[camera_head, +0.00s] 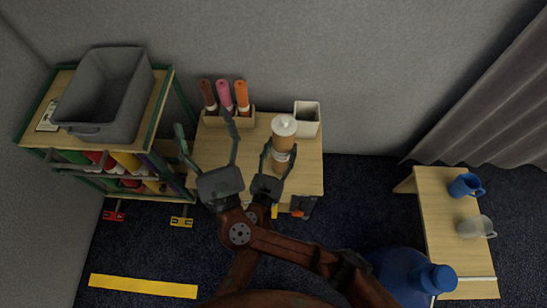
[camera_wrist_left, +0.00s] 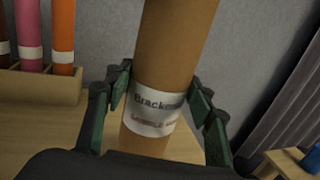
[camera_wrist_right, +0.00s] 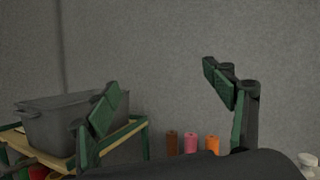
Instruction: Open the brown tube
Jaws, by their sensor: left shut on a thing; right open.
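A light brown tube (camera_head: 283,143) with a white cap (camera_head: 284,125) stands roughly upright over the right part of the small wooden table. My left gripper (camera_head: 280,157) is shut on it below the cap. In the left wrist view the tube (camera_wrist_left: 177,45) is between the fingers (camera_wrist_left: 160,88), with a white printed label (camera_wrist_left: 155,112); its top runs out of that view. I cannot tell whether its base touches the table. My right gripper (camera_head: 206,138) is open and empty, left of the tube.
A wooden rack (camera_head: 236,119) holds dark brown (camera_head: 207,93), pink (camera_head: 224,94) and orange (camera_head: 241,93) tubes. A white square container (camera_head: 307,118) stands right of it. A grey bin (camera_head: 108,95) sits on the left shelf. Blue and pale mugs (camera_head: 466,186) stand on a bench far right.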

